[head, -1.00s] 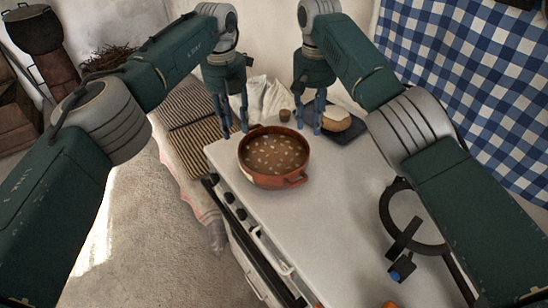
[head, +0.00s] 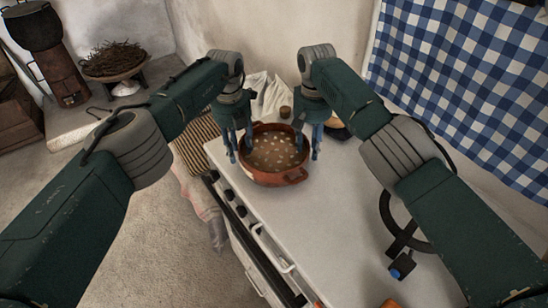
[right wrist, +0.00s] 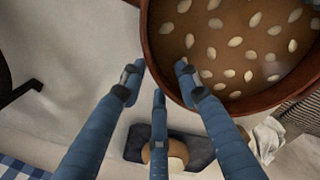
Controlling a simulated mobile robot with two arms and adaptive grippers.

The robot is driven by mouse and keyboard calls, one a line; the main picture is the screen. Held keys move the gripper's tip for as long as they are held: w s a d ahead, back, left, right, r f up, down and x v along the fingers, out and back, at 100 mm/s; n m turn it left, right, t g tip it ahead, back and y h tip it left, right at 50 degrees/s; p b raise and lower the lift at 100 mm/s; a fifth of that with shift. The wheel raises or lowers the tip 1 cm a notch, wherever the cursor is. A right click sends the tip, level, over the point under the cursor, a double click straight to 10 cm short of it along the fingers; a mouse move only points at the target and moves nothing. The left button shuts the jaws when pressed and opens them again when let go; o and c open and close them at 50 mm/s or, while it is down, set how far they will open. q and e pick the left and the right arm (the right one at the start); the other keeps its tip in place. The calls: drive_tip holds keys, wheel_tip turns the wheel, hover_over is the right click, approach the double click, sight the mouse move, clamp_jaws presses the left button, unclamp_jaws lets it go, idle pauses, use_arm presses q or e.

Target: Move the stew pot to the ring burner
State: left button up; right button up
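The brown clay stew pot (head: 275,179), full of stew with pale beans, stands upright on the white counter. It fills the upper right of the right wrist view (right wrist: 255,104). The black ring burner (head: 390,213) lies on the counter nearer to me, at the right, partly hidden by my right arm. My left gripper (head: 239,149) is open at the pot's left side, by the rim. My right gripper (head: 312,144) is open at its right side. In the right wrist view its blue fingers (right wrist: 158,76) are spread beside the rim; contact cannot be told.
A small brown cup (head: 285,111) and white cloth (head: 266,92) are behind the pot. A dark board with a bread loaf (right wrist: 172,156) lies behind my right gripper. The counter (head: 320,225) between pot and burner is clear. A blue checked cloth (head: 460,90) hangs at the right.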

use_arm(q)
drive_tip(key=shift+s+r, duration=0.1)
drive_tip(key=shift+c, duration=1.1)
use_arm(e)
drive_tip(key=shift+s, duration=0.1)
drive_tip(key=shift+c, duration=1)
use_arm(q)
clamp_jaws()
use_arm(e)
clamp_jaws()
